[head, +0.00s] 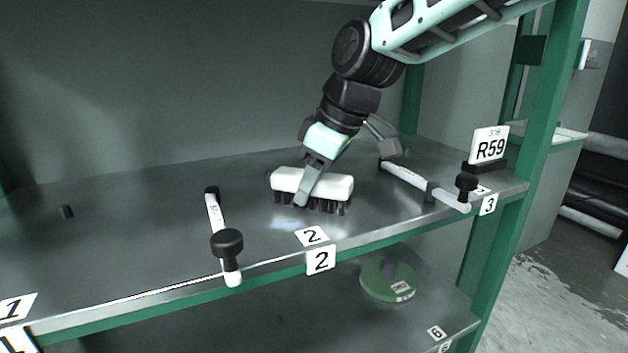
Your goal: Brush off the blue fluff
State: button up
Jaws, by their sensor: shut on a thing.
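My gripper (306,193) is shut on a brush (338,187) with a white block body and dark bristles. The brush is at the middle of the metal shelf (130,240), bristles down, close above or touching the surface; I cannot tell which. One finger crosses the front of the brush body. I can make out no blue fluff in the head view; the gripper and brush hide part of the shelf behind them.
A white rod with a black knob (227,243) lies left of the brush, near the front edge. Another white rod (408,178) with a black knob lies at right, near the R59 sign (489,145). A green disc (388,279) lies on the lower shelf.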

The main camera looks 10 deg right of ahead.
notch_tip(320, 180, up, 6)
jog(key=p, duration=0.5)
jog(key=shift+p, duration=0.3)
